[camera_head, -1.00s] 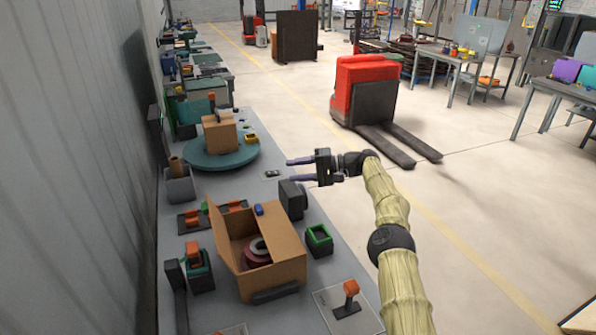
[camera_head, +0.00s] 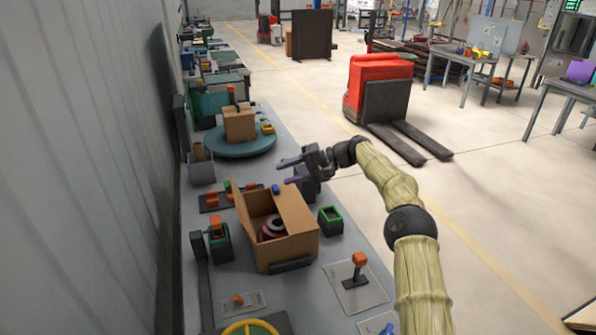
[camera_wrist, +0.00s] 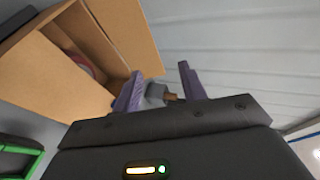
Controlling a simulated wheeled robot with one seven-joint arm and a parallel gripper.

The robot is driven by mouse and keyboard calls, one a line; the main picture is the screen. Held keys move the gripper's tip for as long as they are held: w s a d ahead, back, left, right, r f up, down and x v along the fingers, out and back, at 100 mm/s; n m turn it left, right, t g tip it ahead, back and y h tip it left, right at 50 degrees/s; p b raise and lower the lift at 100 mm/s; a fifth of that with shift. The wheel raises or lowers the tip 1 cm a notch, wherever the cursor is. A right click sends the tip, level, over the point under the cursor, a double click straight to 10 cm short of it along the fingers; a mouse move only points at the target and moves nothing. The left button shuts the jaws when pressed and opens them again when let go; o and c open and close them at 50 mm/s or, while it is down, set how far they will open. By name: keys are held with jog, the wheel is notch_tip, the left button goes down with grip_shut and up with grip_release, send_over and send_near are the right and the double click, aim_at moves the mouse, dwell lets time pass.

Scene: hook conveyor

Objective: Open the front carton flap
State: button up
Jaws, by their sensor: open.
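A brown cardboard carton (camera_head: 290,250) stands on the grey bench in the head view. One flap stands up at its left side (camera_head: 243,208) and a panel slopes along its right side (camera_head: 297,208). I cannot tell which is the front flap. A reddish ring-shaped item (camera_head: 270,229) lies inside. The carton (camera_wrist: 50,62) also fills the upper left of the wrist view, with a flap (camera_wrist: 130,35) reaching toward my fingers. My gripper (camera_head: 284,172) is open and empty, beyond the carton and above the bench. Its purple fingers (camera_wrist: 160,72) show no contact with the flap.
A green-rimmed bin (camera_head: 331,220) is right of the carton. A teal turntable (camera_head: 215,147) with a small box (camera_head: 239,124) is farther back. A red pallet truck (camera_head: 378,90) stands on the open floor. A wall runs along the left.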

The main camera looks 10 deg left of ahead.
jog(key=s+f+t+h, duration=0.1)
jog(key=s+f+h, duration=0.2)
jog(key=s+h, duration=0.5)
jog(key=s+d+f+m+t+h, duration=0.1)
jog(key=s+d+f+h, duration=0.1)
jog(key=s+d, duration=1.1)
jog(key=s+d+f+m+t+h, duration=0.1)
jog(key=s+d+f+t+h, duration=0.1)
jog(key=s+d, duration=1.1)
jog(key=s+h, duration=0.1)
jog(key=s, duration=0.3)
jog(key=shift+d+f+h, duration=0.3)
jog(key=shift+f, duration=0.05)
jog(key=shift+c, duration=0.6)
jog(key=shift+w, duration=0.1)
